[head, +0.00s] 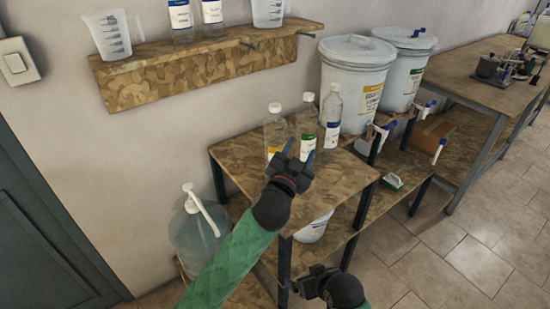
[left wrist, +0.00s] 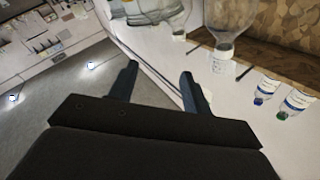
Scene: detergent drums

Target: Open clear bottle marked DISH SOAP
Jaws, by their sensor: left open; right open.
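Three clear bottles with white caps stand upright in a row on a small wooden table (head: 236,160). One has a yellow label (head: 275,128), one a green label (head: 307,125), one a blue label (head: 332,118). The lettering is too small to read, so I cannot tell which is DISH SOAP. My left gripper (head: 300,153) is open and empty, in front of the green-labelled bottle and overlapping its lower part. In the left wrist view its open fingers (left wrist: 158,73) have nothing between them; a clear bottle (left wrist: 227,20) appears inverted beyond them. My right gripper (head: 308,282) is open, low near the table's front leg.
Two lidded white drums (head: 355,80) stand right of the bottles. A wall shelf (head: 190,68) above holds two bottles and two measuring jugs (head: 108,35). A large jug with a white pump (head: 198,225) stands at lower left. Open floor (head: 470,240) lies to the right.

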